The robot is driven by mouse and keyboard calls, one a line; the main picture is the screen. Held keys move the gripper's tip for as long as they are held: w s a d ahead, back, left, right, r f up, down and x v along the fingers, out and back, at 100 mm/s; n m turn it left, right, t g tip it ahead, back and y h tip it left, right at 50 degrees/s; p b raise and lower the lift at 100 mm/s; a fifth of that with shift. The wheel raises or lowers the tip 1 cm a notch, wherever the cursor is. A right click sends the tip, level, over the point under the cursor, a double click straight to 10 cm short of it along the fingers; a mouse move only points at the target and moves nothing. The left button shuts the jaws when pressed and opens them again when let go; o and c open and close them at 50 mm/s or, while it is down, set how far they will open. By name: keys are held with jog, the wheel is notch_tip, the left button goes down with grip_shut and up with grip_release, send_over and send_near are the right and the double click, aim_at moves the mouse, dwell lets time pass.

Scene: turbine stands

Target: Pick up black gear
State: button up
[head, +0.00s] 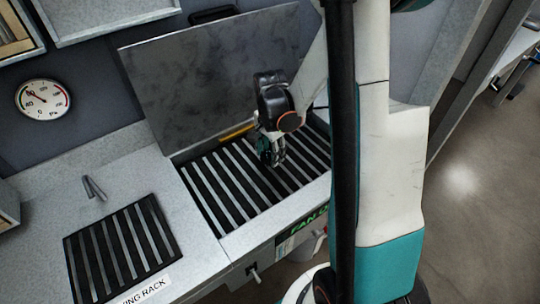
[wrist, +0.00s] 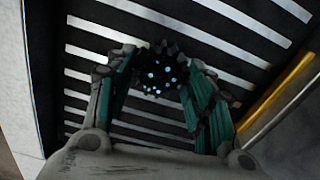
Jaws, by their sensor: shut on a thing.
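The black gear (wrist: 160,70) shows in the wrist view between the fingertips of my gripper (wrist: 155,72). It is dark and toothed, with several small pale spots on its face. The teal finger pads close around it from the left and right. In the head view my gripper (head: 272,158) hangs low over the slatted rack (head: 215,195), in front of the raised grey panel. The gear is hard to make out there against the dark slats. I cannot tell whether the gear touches the rack.
A raised grey metal panel (head: 200,75) stands behind the slatted rack. A yellow bar (wrist: 280,88) runs along the rack's edge. A smaller slatted rack (head: 120,250) and a small tap-like fitting (head: 95,188) are at the left. A round gauge (head: 43,99) is on the wall.

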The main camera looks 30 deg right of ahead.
aim_at(270, 154)
notch_tip(270, 154, up, 16)
jog(key=p, duration=0.5)
jog(key=shift+r, duration=0.15)
